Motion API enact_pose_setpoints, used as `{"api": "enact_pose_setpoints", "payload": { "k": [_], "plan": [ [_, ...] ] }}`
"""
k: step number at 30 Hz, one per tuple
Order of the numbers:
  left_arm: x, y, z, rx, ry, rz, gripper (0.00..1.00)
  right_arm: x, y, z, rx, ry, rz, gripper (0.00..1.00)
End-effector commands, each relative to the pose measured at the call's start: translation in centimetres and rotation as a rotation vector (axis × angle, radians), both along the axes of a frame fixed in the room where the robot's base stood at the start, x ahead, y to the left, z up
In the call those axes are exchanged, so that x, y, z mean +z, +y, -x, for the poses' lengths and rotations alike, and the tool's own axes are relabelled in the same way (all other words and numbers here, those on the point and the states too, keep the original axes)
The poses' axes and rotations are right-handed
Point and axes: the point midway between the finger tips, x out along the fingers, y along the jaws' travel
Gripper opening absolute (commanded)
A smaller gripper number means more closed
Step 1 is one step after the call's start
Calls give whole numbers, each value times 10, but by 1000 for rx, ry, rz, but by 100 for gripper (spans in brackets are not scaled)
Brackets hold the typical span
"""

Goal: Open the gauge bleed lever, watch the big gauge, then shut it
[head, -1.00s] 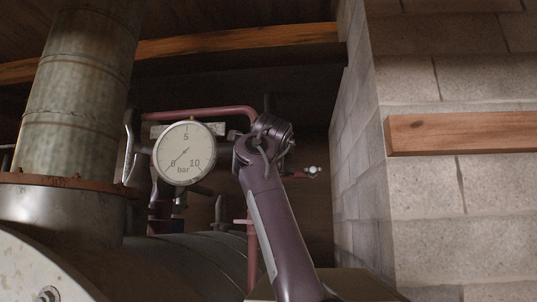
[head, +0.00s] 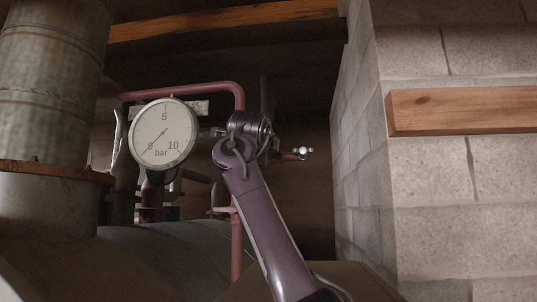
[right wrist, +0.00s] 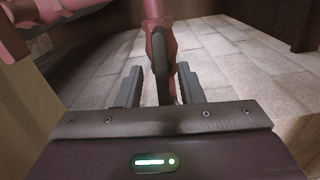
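The big gauge (head: 163,133), a white round dial marked 0, 5, 10 and bar, faces me at the left of the head view. Its needle lies along the line towards 0. In the right wrist view, a dark lever (right wrist: 161,55) on a red pipe fitting stands between the fingers of my right gripper (right wrist: 160,72). It looks like the bleed lever. The fingers are open, with a gap on each side of it. In the head view my right wrist hides the gripper, just right of the gauge. My left gripper is out of view.
A red pipe (head: 190,89) arches behind the gauge, and a small silver tap (head: 304,152) sits right of my wrist. A large flue (head: 52,85) stands on the left. A block wall (head: 440,225) with a wooden beam (head: 460,109) bounds the right.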

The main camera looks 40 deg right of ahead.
Motion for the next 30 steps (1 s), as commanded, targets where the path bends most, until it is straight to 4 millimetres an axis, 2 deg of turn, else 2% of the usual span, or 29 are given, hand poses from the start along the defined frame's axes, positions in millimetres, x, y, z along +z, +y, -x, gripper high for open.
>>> {"api": "enact_pose_setpoints", "payload": {
  "k": [6, 14, 15, 30],
  "plan": [
    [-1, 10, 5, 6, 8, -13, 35, 0, 0, 0, 0, 0, 0, 34],
    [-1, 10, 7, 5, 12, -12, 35, 0, 0, 0, 0, 0, 0, 1],
    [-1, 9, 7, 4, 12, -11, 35, 0, 0, 0, 0, 0, 0, 0],
    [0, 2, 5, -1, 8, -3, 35, 0, 0, 0, 1, -84, -67, 0]
  ]
}}
